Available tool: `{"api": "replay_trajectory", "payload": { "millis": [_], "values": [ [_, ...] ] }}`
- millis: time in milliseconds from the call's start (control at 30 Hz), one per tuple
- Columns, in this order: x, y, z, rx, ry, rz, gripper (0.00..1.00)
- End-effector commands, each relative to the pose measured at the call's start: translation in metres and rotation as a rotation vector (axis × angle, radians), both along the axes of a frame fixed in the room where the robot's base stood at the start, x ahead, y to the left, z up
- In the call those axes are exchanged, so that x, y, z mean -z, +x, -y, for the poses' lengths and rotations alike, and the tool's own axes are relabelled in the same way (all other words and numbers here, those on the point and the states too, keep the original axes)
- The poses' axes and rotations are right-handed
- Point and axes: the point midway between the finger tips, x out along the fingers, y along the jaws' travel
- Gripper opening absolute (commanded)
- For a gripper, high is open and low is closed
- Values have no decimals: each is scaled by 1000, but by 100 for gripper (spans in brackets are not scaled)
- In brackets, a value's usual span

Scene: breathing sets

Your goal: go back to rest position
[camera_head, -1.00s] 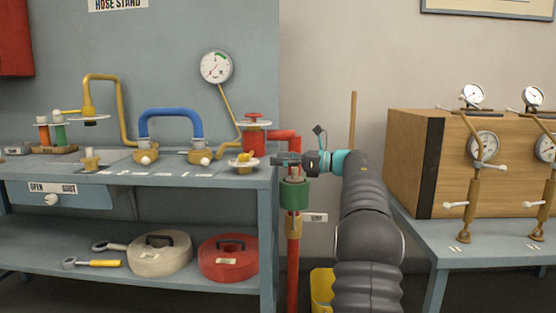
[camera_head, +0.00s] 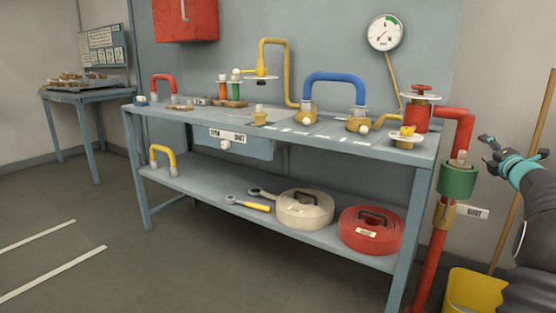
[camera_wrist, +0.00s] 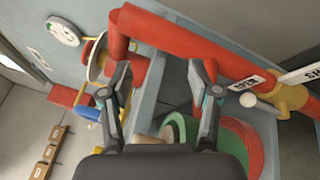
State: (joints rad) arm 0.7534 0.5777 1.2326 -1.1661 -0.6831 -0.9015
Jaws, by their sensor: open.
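My gripper (camera_head: 490,154) is at the right edge of the head view, to the right of the red standpipe (camera_head: 431,255) with its green collar (camera_head: 458,181). In the wrist view my gripper (camera_wrist: 163,85) shows two dark fingers spread apart with nothing held between them. The red pipe (camera_wrist: 190,45) passes beyond the fingertips. The green collar is partly hidden in the wrist view by the gripper body.
A blue-grey bench (camera_head: 290,128) fills the middle, with a blue hose loop (camera_head: 335,77) on top. A red coiled hose (camera_head: 370,232) and a cream one (camera_head: 305,210) lie on its lower shelf. A yellow bucket (camera_head: 473,293) stands right. The floor at left is clear.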

Motion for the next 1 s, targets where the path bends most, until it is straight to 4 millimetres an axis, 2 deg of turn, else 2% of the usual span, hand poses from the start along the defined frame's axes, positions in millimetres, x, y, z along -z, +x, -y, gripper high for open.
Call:
{"api": "replay_trajectory", "payload": {
  "millis": [167, 267, 367, 567, 800, 1000],
  "values": [
    [28, -29, 10, 267, 417, -27, 62],
    [48, -54, 0, 411, 643, -39, 62],
    [70, -83, -22, 551, 861, -55, 62],
    [114, -153, -96, 814, 1232, -103, 62],
    [158, -245, -211, 1074, 1569, -203, 62],
    [185, -325, -309, 1227, 1747, -327, 62]
  ]
}}
